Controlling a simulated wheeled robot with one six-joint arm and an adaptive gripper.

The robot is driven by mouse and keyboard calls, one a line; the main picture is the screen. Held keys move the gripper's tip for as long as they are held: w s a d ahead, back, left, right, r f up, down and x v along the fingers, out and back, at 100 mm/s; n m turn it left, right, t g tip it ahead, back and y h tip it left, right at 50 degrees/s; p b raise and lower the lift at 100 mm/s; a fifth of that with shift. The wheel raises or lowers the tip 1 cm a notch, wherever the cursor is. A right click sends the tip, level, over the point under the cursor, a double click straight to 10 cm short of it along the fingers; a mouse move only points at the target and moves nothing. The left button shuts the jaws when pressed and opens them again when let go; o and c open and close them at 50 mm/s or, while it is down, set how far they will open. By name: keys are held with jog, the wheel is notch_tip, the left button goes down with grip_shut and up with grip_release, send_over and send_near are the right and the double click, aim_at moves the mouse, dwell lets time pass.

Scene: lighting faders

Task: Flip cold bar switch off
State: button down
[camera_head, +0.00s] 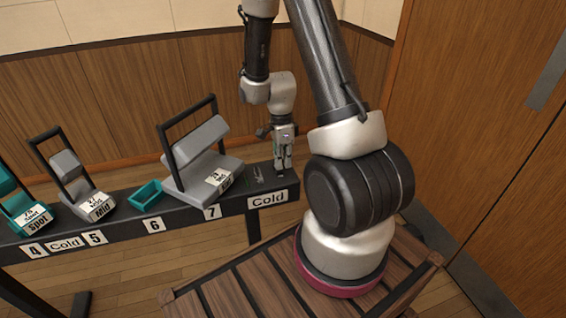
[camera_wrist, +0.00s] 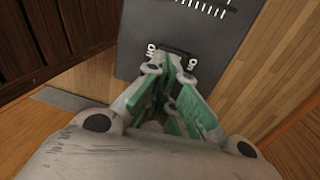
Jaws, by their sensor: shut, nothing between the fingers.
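The black lighting bar (camera_head: 120,215) runs across the head view, with a white "Cold" label (camera_head: 268,199) at its right end. My gripper (camera_head: 283,165) points down over that end, just above or touching the top. In the wrist view its green-padded fingers (camera_wrist: 172,66) are shut and empty.
A slider scale (camera_wrist: 208,4) lies farther along the bar. A wooden door (camera_head: 500,120) is at right.

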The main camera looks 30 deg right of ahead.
jog(key=shift+f, duration=0.25)
jog(key=shift+s+f, duration=0.2)
jog(key=shift+f, duration=0.1)
jog(key=shift+w, duration=0.15)
jog(key=shift+w+d+r, duration=0.1)
jog(key=shift+w+d, duration=0.1)
jog(key=shift+w, duration=0.5)
